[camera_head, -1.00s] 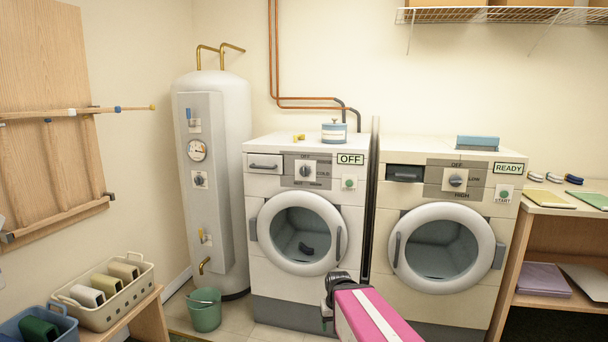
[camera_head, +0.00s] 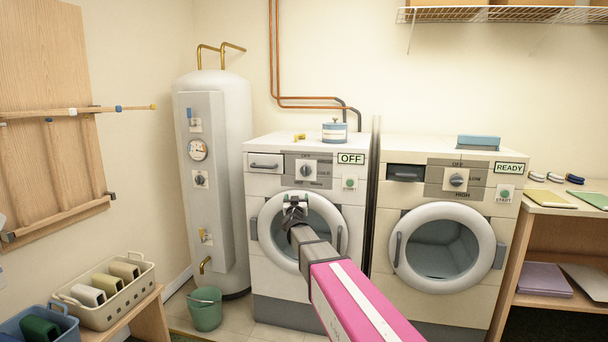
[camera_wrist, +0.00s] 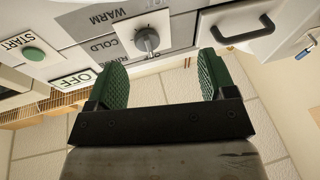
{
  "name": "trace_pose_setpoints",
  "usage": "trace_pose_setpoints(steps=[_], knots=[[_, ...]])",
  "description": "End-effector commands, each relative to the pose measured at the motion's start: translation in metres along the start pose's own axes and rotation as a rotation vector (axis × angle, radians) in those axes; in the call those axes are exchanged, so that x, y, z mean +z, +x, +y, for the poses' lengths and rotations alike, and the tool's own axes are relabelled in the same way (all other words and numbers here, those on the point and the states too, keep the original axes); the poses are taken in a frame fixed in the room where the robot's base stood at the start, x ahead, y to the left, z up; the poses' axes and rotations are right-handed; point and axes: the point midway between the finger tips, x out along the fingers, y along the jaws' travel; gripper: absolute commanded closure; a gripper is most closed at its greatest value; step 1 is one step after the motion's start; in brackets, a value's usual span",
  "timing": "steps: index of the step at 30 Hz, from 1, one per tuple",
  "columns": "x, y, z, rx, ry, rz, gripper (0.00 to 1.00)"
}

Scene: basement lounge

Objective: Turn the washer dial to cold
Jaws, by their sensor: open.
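The washer (camera_head: 262,287) is the left front-loading machine, with its display reading OFF. Its grey dial (camera_head: 306,171) is on a white plate in the top panel. In the wrist view the dial (camera_wrist: 147,40) shows close up, with COLD and WARM printed beside it and another label partly hidden. I cannot surely tell which label it points at. My gripper (camera_head: 295,203) is below the dial, in front of the top of the round door. In the wrist view its green-padded fingers (camera_wrist: 160,72) are spread and empty, with the dial beyond the gap, apart from both.
A start button (camera_head: 350,183) sits right of the dial, and a drawer handle (camera_wrist: 243,30) is on its other side. A second machine (camera_head: 440,294), marked READY, stands to the right. A water heater (camera_head: 236,130) and green bucket (camera_head: 205,312) stand to the left.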

Motion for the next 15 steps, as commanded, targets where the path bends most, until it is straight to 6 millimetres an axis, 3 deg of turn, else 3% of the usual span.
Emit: trace_pose_setpoints(steps=[1, 6, 15], knots=[[-0.012, 0.012, -0.001, 0.050, 0.000, 0.044, 0.23], [-0.036, 0.023, 0.006, 0.174, -0.006, 0.126, 0.23], [-0.043, 0.036, 0.011, 0.207, -0.008, 0.144, 0.23]])
